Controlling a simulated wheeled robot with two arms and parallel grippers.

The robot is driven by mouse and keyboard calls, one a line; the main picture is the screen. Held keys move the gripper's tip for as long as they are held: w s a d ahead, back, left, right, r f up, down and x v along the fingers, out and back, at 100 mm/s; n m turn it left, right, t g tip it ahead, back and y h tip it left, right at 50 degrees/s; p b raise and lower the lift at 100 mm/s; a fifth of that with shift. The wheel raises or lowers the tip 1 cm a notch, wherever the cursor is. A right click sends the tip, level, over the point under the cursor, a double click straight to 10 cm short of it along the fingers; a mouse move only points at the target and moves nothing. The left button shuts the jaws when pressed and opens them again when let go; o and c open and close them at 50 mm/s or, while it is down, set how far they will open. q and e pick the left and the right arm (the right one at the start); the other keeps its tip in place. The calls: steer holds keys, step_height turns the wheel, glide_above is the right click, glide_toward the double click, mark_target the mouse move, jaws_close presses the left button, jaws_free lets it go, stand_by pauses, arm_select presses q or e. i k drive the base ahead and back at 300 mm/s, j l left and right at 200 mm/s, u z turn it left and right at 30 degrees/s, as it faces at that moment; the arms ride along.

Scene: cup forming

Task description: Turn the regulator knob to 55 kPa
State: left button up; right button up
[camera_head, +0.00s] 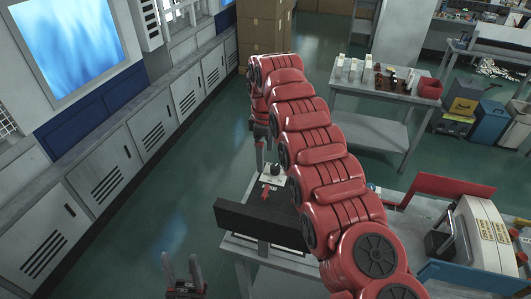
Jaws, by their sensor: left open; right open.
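A small black knob-like part (275,169) stands on a white plate (269,180) on the workbench near the middle of the head view. I cannot read any scale or pressure value there. My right gripper (264,160) hangs from the red arm, just behind and left of the knob-like part; it is open, and I see no grip on anything. The red arm hides what lies to the right of the plate. My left gripper (183,268) is at the bottom left, open and empty, with its fingers pointing up, well away from the knob.
A dark monitor-like panel (250,222) stands on the bench in front of the plate. A small red object (265,193) lies between them. A beige machine (483,233) is at the right. Grey cabinets (106,185) line the left wall, with free green floor beside them.

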mark_target(274, 168)
steer(key=k+j, duration=0.15)
steer(key=j, duration=0.25)
steer(key=k+j, duration=0.1)
steer(key=j, duration=0.3)
steer(key=k+j, duration=0.15)
steer(key=j, duration=0.25)
steer(key=k+j, duration=0.15)
steer(key=j, duration=0.25)
steer(key=k+j, duration=0.1)
steer(key=j, duration=0.3)
